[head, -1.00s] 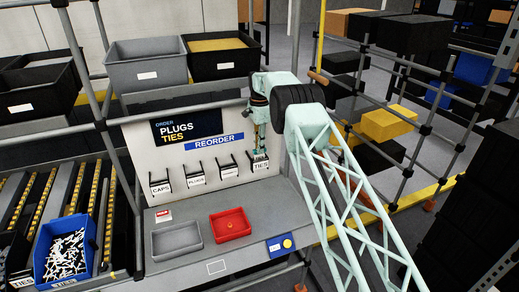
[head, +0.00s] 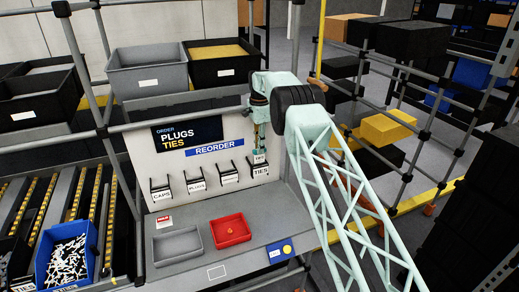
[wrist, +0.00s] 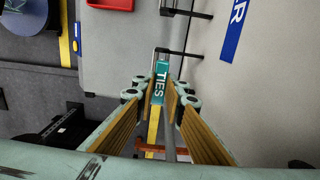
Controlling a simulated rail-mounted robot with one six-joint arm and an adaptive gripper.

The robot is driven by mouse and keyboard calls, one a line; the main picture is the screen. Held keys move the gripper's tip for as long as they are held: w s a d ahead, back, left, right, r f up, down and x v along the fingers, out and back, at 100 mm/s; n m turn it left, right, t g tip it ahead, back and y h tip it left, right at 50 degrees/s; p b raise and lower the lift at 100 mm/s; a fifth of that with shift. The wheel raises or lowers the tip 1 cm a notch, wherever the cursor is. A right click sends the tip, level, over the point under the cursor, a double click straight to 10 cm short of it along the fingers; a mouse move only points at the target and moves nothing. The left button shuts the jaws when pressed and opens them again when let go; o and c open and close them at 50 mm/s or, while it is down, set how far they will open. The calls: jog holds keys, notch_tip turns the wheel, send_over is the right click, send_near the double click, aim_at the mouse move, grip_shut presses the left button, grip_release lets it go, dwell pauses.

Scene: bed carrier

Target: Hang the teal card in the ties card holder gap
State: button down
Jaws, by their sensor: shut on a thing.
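The teal card (wrist: 160,82) with white lettering "TIES" is between my gripper's fingertips (wrist: 160,95) in the wrist view. The fingers are shut on it. In the head view my gripper (head: 259,152) is close to the back panel, just above the ties card holder (head: 261,171), the rightmost black bracket. The card is tiny there. In the wrist view a thin black bracket (wrist: 178,52) lies just beyond the card. I cannot tell whether the card touches it or is in its gap.
The caps holder (head: 160,190) and other brackets stand to the left on the same panel. A grey tray (head: 177,245) and a red tray (head: 230,230) sit on the bench below.

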jog(key=shift+r+p, duration=0.45)
jog(key=shift+r, duration=0.65)
jog(key=shift+d, duration=0.1)
jog(key=shift+s+d+f, duration=0.15)
jog(key=shift+d+f, duration=0.1)
jog(key=shift+d, duration=0.45)
jog(key=s+d+f+n, duration=0.3)
jog(key=s+d, duration=0.3)
jog(key=d, duration=0.2)
jog(key=s+d+f+n, duration=0.25)
jog(key=s+d, duration=0.25)
jog(key=d, duration=0.3)
jog(key=s+d+n, duration=0.2)
jog(key=s+d, duration=0.2)
jog(key=s, duration=0.5)
jog(key=s+d+n, duration=0.2)
jog(key=s+d, duration=0.3)
jog(key=s, duration=0.4)
jog(key=s+d+f+n, duration=0.1)
jog(key=s+d+n, duration=0.2)
jog(key=s, duration=0.6)
jog(key=shift+s+d, duration=0.15)
jog(key=shift+d, duration=0.6)
